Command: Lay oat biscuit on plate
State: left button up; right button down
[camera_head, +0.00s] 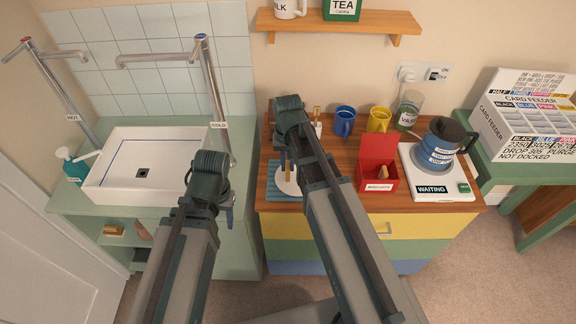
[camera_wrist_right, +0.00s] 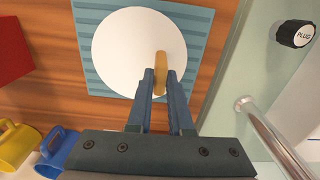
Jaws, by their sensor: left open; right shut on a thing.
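The oat biscuit (camera_wrist_right: 160,68) is a tan bar held on edge between the fingertips of my right gripper (camera_wrist_right: 160,84). In the right wrist view it overlaps the round white plate (camera_wrist_right: 115,48); I cannot tell whether it touches. The plate lies on a striped blue mat (camera_wrist_right: 90,78). In the head view my right arm hides much of the plate (camera_head: 286,188) and the mat (camera_head: 271,182). My left gripper (camera_head: 230,208) is open and empty, left of the counter, in front of the sink.
A red biscuit box (camera_head: 377,152) stands open right of the plate with a tan piece inside. Blue (camera_head: 344,121) and yellow (camera_head: 379,119) mugs stand behind. A kettle (camera_head: 440,146) sits on a white base at right. The sink (camera_head: 108,190) is at left.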

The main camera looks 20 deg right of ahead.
aim_at(288, 165)
jog(key=shift+f, duration=0.2)
jog(key=c, duration=0.8)
grip_release()
jog(key=shift+r, duration=0.1)
jog(key=shift+c, duration=0.2)
jog(key=shift+r, duration=0.15)
notch_tip(288, 165, up, 12)
jog(key=p, duration=1.2)
jog(key=s+a+n+h, duration=0.1)
jog(key=s+a+n, duration=0.5)
jog(key=s+a, duration=0.4)
jog(key=s, duration=0.4)
jog(key=shift+s+a+n, duration=0.2)
jog(key=shift+a+n, duration=0.05)
jog(key=shift+n, duration=0.05)
